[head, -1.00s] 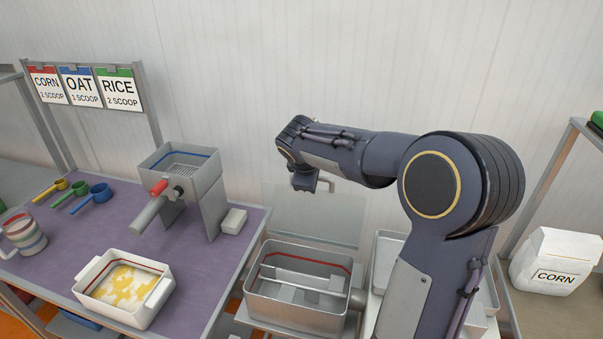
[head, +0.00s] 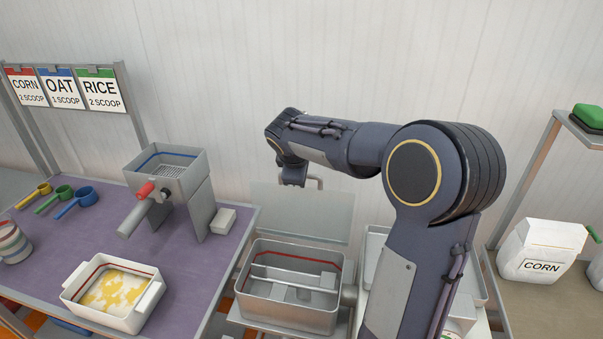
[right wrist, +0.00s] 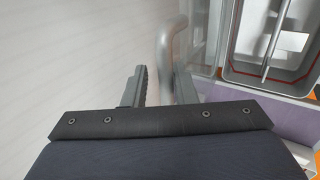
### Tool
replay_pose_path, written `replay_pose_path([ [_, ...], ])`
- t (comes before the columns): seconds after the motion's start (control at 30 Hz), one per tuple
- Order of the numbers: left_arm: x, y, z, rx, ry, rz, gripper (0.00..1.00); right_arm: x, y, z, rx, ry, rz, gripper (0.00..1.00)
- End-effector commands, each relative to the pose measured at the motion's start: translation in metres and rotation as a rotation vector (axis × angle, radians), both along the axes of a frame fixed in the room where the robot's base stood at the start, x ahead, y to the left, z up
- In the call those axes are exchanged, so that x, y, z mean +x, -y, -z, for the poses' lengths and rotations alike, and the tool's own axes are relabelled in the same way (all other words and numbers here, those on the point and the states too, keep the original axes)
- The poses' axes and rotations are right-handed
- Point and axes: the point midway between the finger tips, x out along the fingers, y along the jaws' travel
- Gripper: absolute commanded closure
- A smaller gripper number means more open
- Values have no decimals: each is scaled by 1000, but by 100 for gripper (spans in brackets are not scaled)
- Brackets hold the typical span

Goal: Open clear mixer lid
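The mixer (head: 290,312) is a grey open-topped box with a red line inside and a bar across it. Its clear lid (head: 300,212) stands raised, near upright, at the mixer's back edge. In the right wrist view the mixer (right wrist: 280,75) shows at the upper right, and the lid's bent handle (right wrist: 163,68) runs between my fingers. My right gripper (head: 296,180) is by the lid's top edge in the head view. In the right wrist view my right gripper (right wrist: 160,85) is open, its fingers apart on either side of the handle. My left gripper is out of view.
A white tray (head: 137,317) with yellow grains, a grey hopper with a red-tipped handle (head: 147,189) and coloured scoops (head: 74,202) stand on the purple table at left. A CORN bag (head: 541,250) stands at right. The wall is close behind the lid.

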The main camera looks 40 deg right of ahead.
Motion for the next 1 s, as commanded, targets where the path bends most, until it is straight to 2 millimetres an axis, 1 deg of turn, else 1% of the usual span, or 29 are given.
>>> replay_pose_path([
  [0.03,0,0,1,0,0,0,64,-2,-2,5,5,-12,1,69],
  [0.13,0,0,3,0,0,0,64,-5,-6,-3,4,-11,0,69],
  [0.4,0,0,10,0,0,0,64,-20,-25,-44,2,1,-1,69],
  [0.5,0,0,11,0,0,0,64,-23,-30,-56,0,2,-2,69],
  [0.6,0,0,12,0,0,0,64,-26,-33,-63,-1,2,-1,69],
  [1.0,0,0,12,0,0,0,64,-28,-34,-67,-2,1,0,69],
])
